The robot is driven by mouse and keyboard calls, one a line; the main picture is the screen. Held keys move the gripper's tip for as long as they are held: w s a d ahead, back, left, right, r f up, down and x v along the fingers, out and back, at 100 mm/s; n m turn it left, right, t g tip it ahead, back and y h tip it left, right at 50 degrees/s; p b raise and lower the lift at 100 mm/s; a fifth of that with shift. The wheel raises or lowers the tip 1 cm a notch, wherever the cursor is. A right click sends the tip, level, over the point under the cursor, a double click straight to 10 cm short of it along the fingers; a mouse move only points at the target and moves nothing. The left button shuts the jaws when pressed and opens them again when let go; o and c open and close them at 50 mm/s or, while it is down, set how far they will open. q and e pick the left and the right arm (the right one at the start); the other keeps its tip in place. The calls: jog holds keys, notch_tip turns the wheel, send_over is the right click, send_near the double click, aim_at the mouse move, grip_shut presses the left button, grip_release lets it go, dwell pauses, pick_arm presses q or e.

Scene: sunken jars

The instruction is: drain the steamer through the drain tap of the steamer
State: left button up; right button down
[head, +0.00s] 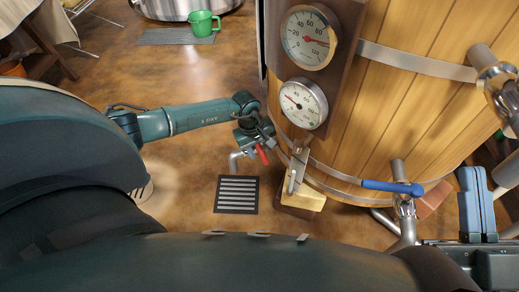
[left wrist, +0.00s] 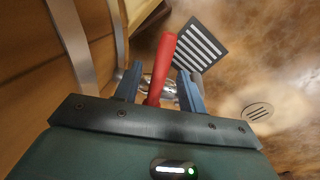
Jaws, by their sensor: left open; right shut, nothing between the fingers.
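The steamer (head: 400,100) is a wooden-staved vat with metal hoops on the right of the head view. Low on its left side is a tap with a red lever (head: 262,154) and a bent metal spout (head: 237,160). My left gripper (head: 258,138) is at this tap. In the left wrist view its open fingers (left wrist: 160,88) stand on either side of the red lever (left wrist: 162,62), with a gap at the right finger. The lever's base and the tap body are partly hidden. My right gripper (head: 472,174) is shut and empty at the right edge.
A slotted floor drain (head: 237,194) lies near the spout. A blue-handled valve (head: 392,187) sits at the steamer's front. Two dials (head: 308,37) are on a board above. A green jug (head: 203,23) stands at the back. The floor at left centre is clear.

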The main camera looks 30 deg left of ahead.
pick_arm(q)
jog(key=shift+c, duration=0.4)
grip_shut()
